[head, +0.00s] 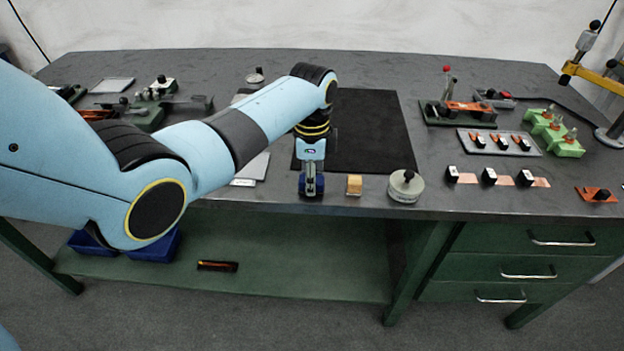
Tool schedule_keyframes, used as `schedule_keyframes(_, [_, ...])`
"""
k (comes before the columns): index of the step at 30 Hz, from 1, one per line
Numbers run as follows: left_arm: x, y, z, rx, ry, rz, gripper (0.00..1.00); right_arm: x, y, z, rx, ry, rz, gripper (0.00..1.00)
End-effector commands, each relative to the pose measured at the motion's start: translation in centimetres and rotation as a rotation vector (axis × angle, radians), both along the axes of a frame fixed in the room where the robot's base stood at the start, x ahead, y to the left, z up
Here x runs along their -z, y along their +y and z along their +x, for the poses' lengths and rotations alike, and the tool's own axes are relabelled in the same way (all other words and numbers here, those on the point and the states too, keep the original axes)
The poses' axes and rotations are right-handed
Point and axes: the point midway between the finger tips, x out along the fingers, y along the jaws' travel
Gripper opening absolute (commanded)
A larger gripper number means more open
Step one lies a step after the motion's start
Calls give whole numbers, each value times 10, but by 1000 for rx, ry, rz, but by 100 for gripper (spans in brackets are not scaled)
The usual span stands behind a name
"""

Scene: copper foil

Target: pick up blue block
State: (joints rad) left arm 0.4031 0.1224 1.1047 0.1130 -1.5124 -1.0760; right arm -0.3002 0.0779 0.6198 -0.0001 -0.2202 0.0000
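The blue block (303,188) sits at the front edge of the workbench, left of a small tan block. My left gripper (311,188) points straight down over it, with the fingers in front of its middle, so blue shows on both sides of them. The fingers are small and dark here. I cannot tell whether they are closed on the block or only around it, or whether the block still rests on the bench. My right gripper is not in view.
The tan block (354,186) and a round grey weight with a black knob (406,187) stand close to the right. A black mat (368,130) lies behind. Clamps, green fixtures (567,144) and small black-and-white blocks (489,176) fill the right side. The bench's front edge (440,214) is near.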

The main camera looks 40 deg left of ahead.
Motion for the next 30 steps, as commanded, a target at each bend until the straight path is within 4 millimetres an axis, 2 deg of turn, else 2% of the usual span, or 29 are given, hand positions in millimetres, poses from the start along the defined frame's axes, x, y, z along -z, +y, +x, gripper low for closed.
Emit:
schedule_keyframes(5, [-22,1,2,0,-6,1,0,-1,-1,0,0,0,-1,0])
schedule_keyframes(8, [-41,-1,2,0,-8,0,0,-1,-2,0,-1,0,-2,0])
schedule_keyframes(9, [-44,-14,3,2,-7,-4,0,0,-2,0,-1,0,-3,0])
schedule_keyframes(15, [-72,-61,3,2,-7,-6,0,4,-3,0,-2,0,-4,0])
schedule_keyframes(21, [-95,-98,4,1,-6,-4,0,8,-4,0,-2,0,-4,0])
schedule_keyframes(25, [-103,-111,4,0,-5,-2,0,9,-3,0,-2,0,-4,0])
schedule_keyframes(30, [-107,-117,4,-1,-4,0,0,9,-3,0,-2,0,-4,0])
